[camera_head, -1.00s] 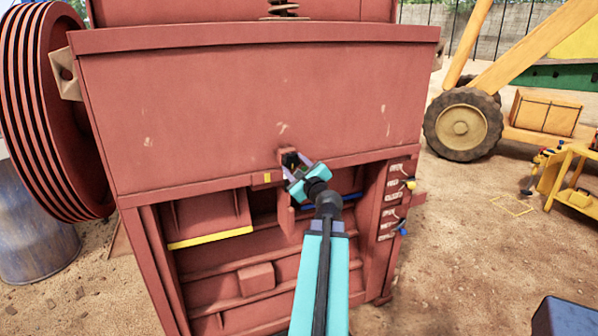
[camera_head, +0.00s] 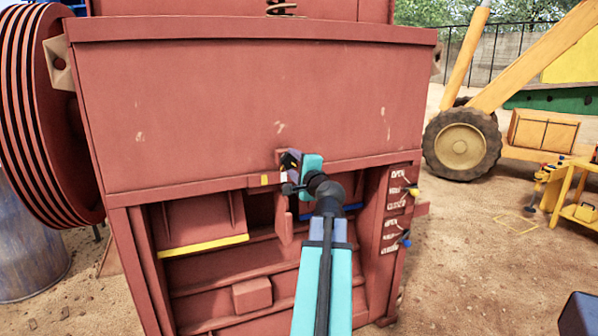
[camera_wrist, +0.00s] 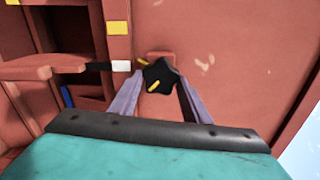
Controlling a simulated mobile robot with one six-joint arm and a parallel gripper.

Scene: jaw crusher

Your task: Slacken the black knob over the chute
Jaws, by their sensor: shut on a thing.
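The black star-shaped knob (camera_wrist: 158,76) sits on the red machine's face, against a small red block. It carries a yellow mark, low on its left in the wrist view. My gripper (camera_wrist: 159,88) has its two grey-purple fingers on either side of the knob, shut on it. In the head view my gripper (camera_head: 290,162) is at the lower edge of the big red panel, above the chute opening (camera_head: 215,220). There its fingers and teal body mostly hide the knob. A white mark (camera_wrist: 121,66) and a yellow mark (camera_wrist: 142,63) show beside the knob.
A yellow-edged red flap (camera_head: 205,243) hangs left of my arm. Labelled levers with yellow (camera_head: 413,190) and blue (camera_head: 405,243) ends are on the right post. A large ribbed flywheel (camera_head: 45,115) stands left.

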